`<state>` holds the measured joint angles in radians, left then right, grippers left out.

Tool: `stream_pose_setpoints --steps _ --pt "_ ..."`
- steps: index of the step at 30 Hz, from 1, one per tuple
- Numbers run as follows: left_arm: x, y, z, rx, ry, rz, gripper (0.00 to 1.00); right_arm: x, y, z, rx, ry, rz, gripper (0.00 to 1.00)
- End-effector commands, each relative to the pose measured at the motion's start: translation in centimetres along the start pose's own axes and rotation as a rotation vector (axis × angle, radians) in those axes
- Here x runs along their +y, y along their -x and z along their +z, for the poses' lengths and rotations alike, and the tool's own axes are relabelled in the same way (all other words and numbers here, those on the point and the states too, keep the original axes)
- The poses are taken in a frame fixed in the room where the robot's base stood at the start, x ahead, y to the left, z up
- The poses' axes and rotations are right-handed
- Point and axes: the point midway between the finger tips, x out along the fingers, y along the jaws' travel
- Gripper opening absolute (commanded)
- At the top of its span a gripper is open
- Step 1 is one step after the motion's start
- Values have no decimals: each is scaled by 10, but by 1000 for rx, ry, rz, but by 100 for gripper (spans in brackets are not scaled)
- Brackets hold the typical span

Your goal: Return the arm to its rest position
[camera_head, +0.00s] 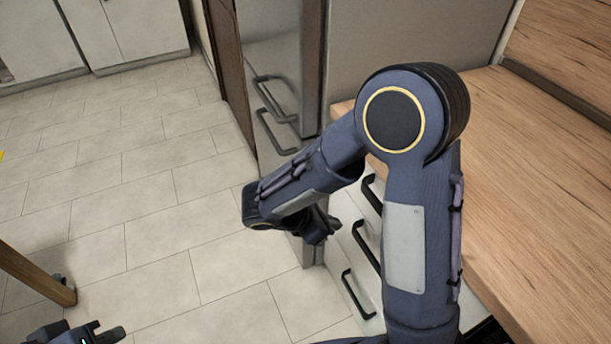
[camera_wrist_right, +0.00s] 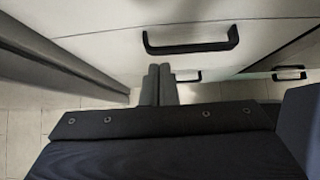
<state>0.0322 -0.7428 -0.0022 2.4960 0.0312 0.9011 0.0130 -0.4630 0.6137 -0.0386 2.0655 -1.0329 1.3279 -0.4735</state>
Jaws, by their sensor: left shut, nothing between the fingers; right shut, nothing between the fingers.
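My right arm fills the middle of the head view, its elbow raised over the counter edge and its forearm reaching down to the left. The right gripper (camera_head: 322,228) hangs beside the drawer fronts, partly hidden by the wrist. In the right wrist view its two fingers (camera_wrist_right: 159,72) lie together, shut and empty, below a black drawer handle (camera_wrist_right: 190,47) in the picture. I cannot tell whether they touch the drawer front. My left gripper (camera_head: 98,334) is at the bottom left corner, cut off by the frame edge, shut with nothing held.
White drawers with black handles (camera_head: 357,295) run under the wooden counter (camera_head: 540,200). A grey appliance with dark handles (camera_head: 275,100) stands behind. A wooden post (camera_head: 35,272) is near my left gripper. The tiled floor (camera_head: 150,190) in the middle left is clear.

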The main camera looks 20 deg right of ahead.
Motion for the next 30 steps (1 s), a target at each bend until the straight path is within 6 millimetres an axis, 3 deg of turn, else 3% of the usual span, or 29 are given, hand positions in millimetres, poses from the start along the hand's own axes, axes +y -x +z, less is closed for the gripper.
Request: stream_pose_setpoints --steps 6,10,16,21,30 --pt "0 0 0 -1 0 0 0 -2 0 2 10 -16 -7 0" --pt "0 0 0 -1 0 0 0 -18 0 15 99 -140 -61 0" --pt "0 0 0 -1 0 0 0 -70 10 41 401 -579 -239 0" --pt "0 0 0 -1 0 0 0 -107 31 50 679 -992 -384 0" --pt "0 0 0 -1 0 0 0 -131 67 58 1027 -1484 -534 0"
